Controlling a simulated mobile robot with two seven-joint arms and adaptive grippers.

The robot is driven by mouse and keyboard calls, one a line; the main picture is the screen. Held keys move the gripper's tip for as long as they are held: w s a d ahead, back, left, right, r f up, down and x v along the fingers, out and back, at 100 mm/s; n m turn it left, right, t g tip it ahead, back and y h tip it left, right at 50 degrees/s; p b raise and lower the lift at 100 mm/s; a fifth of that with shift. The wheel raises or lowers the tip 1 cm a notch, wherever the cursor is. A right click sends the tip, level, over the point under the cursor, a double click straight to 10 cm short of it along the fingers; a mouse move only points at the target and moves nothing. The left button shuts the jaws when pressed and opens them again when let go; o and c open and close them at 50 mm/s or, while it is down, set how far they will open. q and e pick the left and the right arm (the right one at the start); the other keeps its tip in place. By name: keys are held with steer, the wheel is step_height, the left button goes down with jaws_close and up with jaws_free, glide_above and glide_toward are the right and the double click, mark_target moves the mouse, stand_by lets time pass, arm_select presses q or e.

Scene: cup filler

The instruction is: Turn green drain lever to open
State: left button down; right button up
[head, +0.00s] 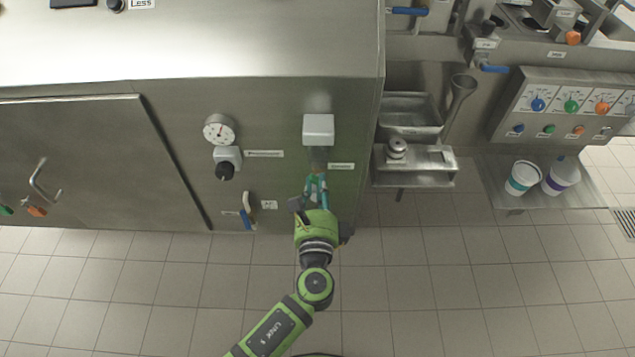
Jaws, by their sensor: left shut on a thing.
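My left gripper (316,192) reaches up from the bottom to the front of the steel cabinet. It is shut on a narrow teal-green part, which looks like the green drain lever (317,182), just below a white box (318,130). The fingers hide much of this lever, so its exact angle is hard to tell. A label (341,166) sits right of it. Another green handle (5,210) shows at the far left edge, away from my gripper. My right gripper is not in view.
A blue-handled lever (246,215) and a dial gauge (219,129) with a black knob (225,171) are left of my gripper. An orange handle (37,211) is at far left. Cups (522,178) stand on a shelf at right. The tiled floor (440,290) in front is clear.

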arm_select(q)
steer(key=m+p, duration=0.1)
steer(key=m, duration=0.1)
steer(key=m+p, duration=0.2)
steer(key=m, duration=0.1)
steer(key=shift+r+m, duration=0.2)
steer(key=shift+m, duration=0.1)
steer(key=shift+m+p, duration=1)
steer(key=shift+m, duration=1.2)
steer(key=shift+a, duration=0.1)
steer(key=c, duration=1.1)
jaws_free()
steer(key=shift+c, duration=0.2)
steer(key=shift+s+f, duration=0.1)
steer(key=s, duration=1.1)
steer(key=shift+s, duration=0.4)
